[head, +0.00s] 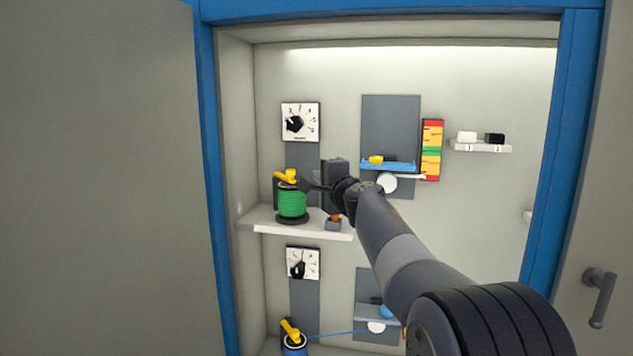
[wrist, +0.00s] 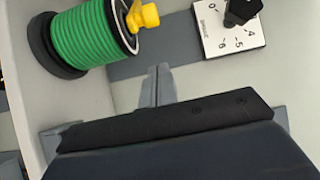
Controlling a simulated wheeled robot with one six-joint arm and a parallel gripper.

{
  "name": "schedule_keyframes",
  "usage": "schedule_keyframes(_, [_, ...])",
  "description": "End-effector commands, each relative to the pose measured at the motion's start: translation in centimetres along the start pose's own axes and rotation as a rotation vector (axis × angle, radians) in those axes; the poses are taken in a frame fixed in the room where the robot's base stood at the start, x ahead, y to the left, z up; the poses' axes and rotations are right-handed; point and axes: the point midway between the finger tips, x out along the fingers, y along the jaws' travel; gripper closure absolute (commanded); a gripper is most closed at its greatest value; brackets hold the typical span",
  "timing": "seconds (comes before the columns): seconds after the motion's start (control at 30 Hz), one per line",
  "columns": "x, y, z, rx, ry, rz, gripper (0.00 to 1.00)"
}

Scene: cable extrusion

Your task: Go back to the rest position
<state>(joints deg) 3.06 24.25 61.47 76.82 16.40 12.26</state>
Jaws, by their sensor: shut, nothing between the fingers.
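My gripper (head: 308,185) is at the end of my arm, which reaches into the open cabinet from the lower right. In the head view its tip is beside the upper green cable spool (head: 292,203), near the spool's yellow top piece (head: 287,176). In the wrist view the fingers (wrist: 158,84) are shut together with nothing between them. The green spool (wrist: 88,40) and its yellow piece (wrist: 143,16) lie beyond the fingers, at upper left. They look apart from the fingers.
The spool stands on a white shelf (head: 270,221) with a small box with a red button (head: 333,223). An upper dial (head: 300,122) and a lower dial (head: 302,263) are on the back wall. A blue ledge (head: 388,166) is behind my arm. Cabinet door (head: 100,180) stands at left.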

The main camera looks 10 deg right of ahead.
Motion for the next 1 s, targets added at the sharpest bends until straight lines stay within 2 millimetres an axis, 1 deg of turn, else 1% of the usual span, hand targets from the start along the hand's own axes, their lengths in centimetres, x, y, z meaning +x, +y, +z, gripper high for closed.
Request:
schedule_keyframes(0.03, [-1.0, 0.1, 0.6, -0.001, -0.003, -0.005, 1.00])
schedule_keyframes(0.2, [-3.7, 0.0, 1.6, -0.001, 0.000, -0.005, 1.00])
schedule_keyframes(0.3, [-5.0, -0.1, 2.0, -0.001, 0.000, -0.004, 1.00])
schedule_keyframes(0.43, [-6.1, -0.1, 2.5, -0.001, 0.000, -0.003, 1.00])
schedule_keyframes(0.63, [-6.8, -0.2, 2.8, 0.000, 0.001, -0.002, 1.00])
schedule_keyframes(1.0, [-6.5, -0.2, 2.7, 0.000, 0.001, -0.002, 1.00])
